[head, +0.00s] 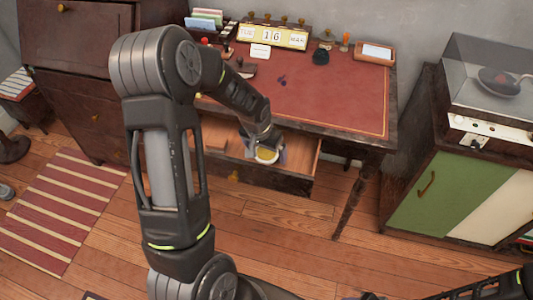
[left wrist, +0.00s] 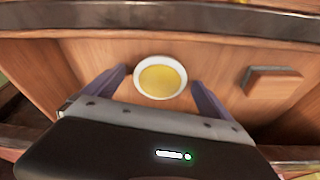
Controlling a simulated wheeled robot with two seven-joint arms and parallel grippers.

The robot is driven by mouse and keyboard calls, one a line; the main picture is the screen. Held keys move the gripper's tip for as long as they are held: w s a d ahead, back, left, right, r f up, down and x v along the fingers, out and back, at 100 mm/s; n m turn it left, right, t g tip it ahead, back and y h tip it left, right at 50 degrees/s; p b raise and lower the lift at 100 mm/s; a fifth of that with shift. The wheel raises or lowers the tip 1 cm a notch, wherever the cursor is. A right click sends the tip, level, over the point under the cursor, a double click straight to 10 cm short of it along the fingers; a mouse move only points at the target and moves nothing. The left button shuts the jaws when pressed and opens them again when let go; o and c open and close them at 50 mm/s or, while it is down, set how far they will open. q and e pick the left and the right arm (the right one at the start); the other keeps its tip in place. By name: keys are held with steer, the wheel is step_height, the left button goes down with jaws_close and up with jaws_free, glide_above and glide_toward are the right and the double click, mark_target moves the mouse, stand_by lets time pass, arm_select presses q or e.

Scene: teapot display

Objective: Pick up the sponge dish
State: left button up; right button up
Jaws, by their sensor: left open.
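The sponge dish (head: 267,156) is a small round white dish with a yellow inside. It lies in the open desk drawer, and it also shows in the left wrist view (left wrist: 161,78). My left gripper (left wrist: 158,76) reaches down into the drawer with its two fingers apart. In the left wrist view the dish appears between the fingertips, with a gap on each side; I cannot tell whether the fingertips are down at its height. In the head view my left gripper (head: 266,146) partly covers the dish. My right gripper is not in view.
The drawer (head: 300,158) is pulled out below the red-topped desk (head: 330,95). A small wooden block (left wrist: 272,81) lies in the drawer to the right of the dish in the left wrist view. A green cabinet (head: 428,198) stands at right. The wooden floor before the drawer is clear.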

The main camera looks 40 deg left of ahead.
mark_target(265, 153)
arm_select(q)
steer(key=shift+c, duration=0.4)
steer(key=c, duration=1.6)
steer(key=shift+r, duration=0.1)
steer(key=shift+s+d+r, duration=0.1)
steer(key=shift+s+r, duration=0.05)
steer(key=shift+r, duration=0.25)
step_height(265, 153, up, 10)
steer(key=s+d+b, duration=0.3)
steer(key=s, duration=0.6)
steer(key=s+d+b, duration=0.3)
steer(key=s, duration=0.6)
steer(key=shift+s+d+r, duration=0.2)
steer(key=shift+s+r, duration=0.05)
